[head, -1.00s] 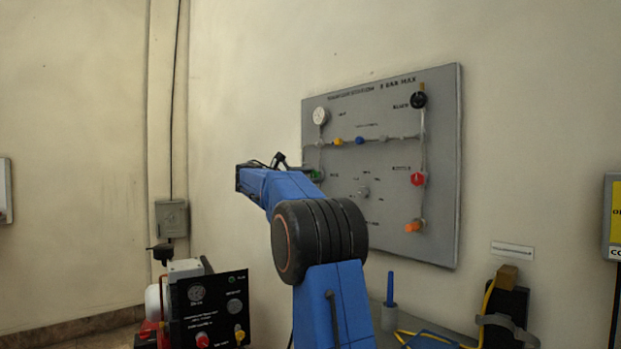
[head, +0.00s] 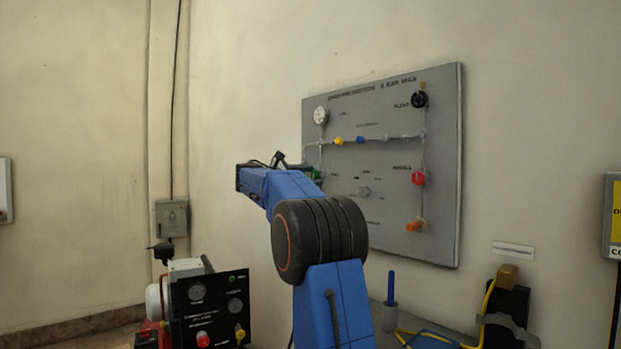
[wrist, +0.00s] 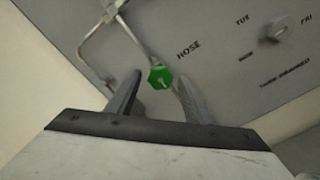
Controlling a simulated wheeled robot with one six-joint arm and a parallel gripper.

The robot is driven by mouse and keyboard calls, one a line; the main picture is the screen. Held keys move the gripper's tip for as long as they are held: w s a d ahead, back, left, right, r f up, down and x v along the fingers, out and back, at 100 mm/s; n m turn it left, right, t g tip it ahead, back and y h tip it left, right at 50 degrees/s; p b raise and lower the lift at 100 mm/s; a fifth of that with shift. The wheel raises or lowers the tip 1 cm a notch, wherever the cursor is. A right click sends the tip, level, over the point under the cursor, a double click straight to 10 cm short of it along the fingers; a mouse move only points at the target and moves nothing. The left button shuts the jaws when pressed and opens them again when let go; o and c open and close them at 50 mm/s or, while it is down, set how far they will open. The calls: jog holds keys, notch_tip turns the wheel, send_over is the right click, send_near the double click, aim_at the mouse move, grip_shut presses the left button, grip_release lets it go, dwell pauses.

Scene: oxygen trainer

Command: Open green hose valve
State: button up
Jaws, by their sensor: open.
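The green hose valve (wrist: 160,78) is a small green knob with a pale mark, on a pipe on the grey panel beside the label "HOSE". In the wrist view it lies between the two fingertips of my gripper (wrist: 158,85), which is open with one finger on either side of it. I cannot tell whether the fingers touch the knob. In the head view the green knob (head: 317,174) shows just past the end of my blue arm, which hides part of that panel area. My gripper's fingers are hidden in the head view.
A black gauge box (head: 210,308) stands at lower left.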

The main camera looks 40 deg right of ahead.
jog(key=shift+a, duration=0.1)
jog(key=a, duration=1.7)
jog(key=shift+a, duration=0.1)
jog(key=s+a+f+m+t+y, duration=0.1)
jog(key=s+a+f+m+y, duration=0.2)
jog(key=s+a+f+y, duration=0.3)
jog(key=s+a+f+m+t+y, duration=0.2)
jog(key=s+a+f+y, duration=0.4)
jog(key=s+a+f, duration=0.7)
jog(key=s+a+f+m+t+y, duration=0.1)
jog(key=s+a+f+m+y, duration=0.3)
jog(key=s+a+f, duration=0.6)
jog(key=s+f+y, duration=0.2)
jog(key=s+f, duration=1)
jog(key=f, duration=0.4)
jog(key=shift+s+a+t, duration=0.2)
jog(key=shift+a+t, duration=0.05)
jog(key=shift+t, duration=0.15)
